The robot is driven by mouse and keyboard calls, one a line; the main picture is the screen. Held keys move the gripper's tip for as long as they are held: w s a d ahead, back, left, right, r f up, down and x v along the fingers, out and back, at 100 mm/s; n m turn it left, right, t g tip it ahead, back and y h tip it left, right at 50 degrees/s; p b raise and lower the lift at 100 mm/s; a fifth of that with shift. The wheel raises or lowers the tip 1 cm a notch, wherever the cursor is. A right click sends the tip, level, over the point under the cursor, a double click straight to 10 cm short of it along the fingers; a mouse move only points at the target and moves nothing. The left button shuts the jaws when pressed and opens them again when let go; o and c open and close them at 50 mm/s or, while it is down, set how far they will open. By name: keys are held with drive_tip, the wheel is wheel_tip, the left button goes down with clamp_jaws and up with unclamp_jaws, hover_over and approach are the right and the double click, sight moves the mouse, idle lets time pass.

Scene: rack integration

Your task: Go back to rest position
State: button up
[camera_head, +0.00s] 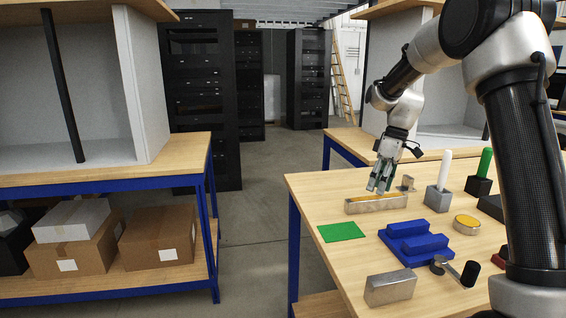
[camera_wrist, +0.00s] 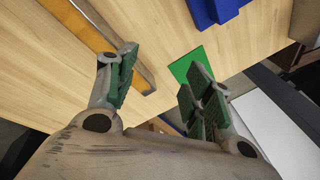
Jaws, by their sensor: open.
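My gripper (camera_head: 380,182) hangs at the end of my arm over the wooden table (camera_head: 315,194) in the head view. Its fingers point down above a metal tray (camera_head: 376,205) with a yellow-orange strip inside. In the wrist view my gripper (camera_wrist: 160,98) shows two green-padded fingers spread apart with nothing between them. The tray (camera_wrist: 88,30) lies beyond the left finger in that view. The green mat (camera_wrist: 186,66) lies near the right finger. I cannot tell the exact height of the fingertips above the tray.
The table holds a blue fixture (camera_head: 415,243), a metal block (camera_head: 390,288), a green mat (camera_head: 341,232), a grey holder with a white cylinder (camera_head: 438,199), a round yellow-topped tin (camera_head: 467,223) and a black-headed tool (camera_head: 454,269). A shelf with boxes (camera_head: 157,238) stands left across an open aisle.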

drive_tip(key=s+d+r+m+t+h, duration=0.1)
drive_tip(key=s+d+r+m+t, duration=0.1)
drive_tip(key=s, duration=0.9)
drive_tip(key=s+d+r+m+t, duration=0.1)
drive_tip(key=s+r+m, duration=0.3)
drive_tip(key=s, duration=0.7)
drive_tip(key=s+d+r+m+t+h, duration=0.1)
drive_tip(key=s+d+r+m+t, duration=0.1)
drive_tip(key=s, duration=0.9)
drive_tip(key=shift+s+d+r+m+t+h, duration=0.15)
drive_tip(key=shift+d+r+m+t+h, duration=0.15)
drive_tip(key=shift+d+r+m, duration=0.75)
drive_tip(key=shift+a+f, duration=0.15)
drive_tip(key=shift+f, duration=0.05)
